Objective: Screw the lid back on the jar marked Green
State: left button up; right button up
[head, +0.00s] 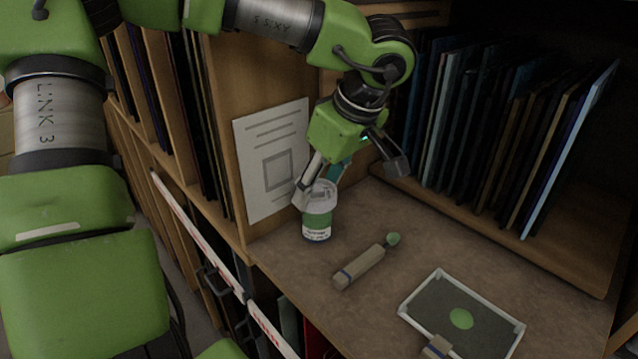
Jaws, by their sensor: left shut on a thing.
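The jar marked Green (317,222) stands upright on the worktop at the foot of the cabinet side, with green contents and a white label. A pale, greyish lid (322,188) seems to cover its top, but finger and glass blur together there. My left gripper (345,182) comes down over the jar from above. It is shut on what looks like the lid; one finger touches or overlaps the top left of the jar, and the other sits further right. The contact itself is partly hidden. My right gripper is out of view.
A brush with a beige handle (360,266) and green tip lies right of the jar. A framed dark pane (462,312) with a green spot lies at front right, a second beige handle (437,347) at its edge. Glass sheets (500,130) stand upright behind. A teal thing (339,168) shows behind the gripper.

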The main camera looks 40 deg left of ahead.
pick_arm(q)
jog(key=shift+f+b, duration=0.1)
jog(key=shift+b, duration=0.3)
dwell(1.1)
jog(key=shift+f, duration=0.1)
dwell(0.3)
jog(key=shift+f+b, duration=0.3)
jog(key=shift+b, duration=0.15)
jog(key=shift+f+b, duration=0.45)
jog(key=shift+b, duration=0.15)
dwell(1.2)
jog(key=m+t, duration=0.1)
jog(key=m, duration=0.2)
jog(key=shift+s, duration=0.1)
jog(key=shift+m+t, duration=0.5)
jog(key=shift+m, duration=0.6)
jog(key=shift+h, duration=0.3)
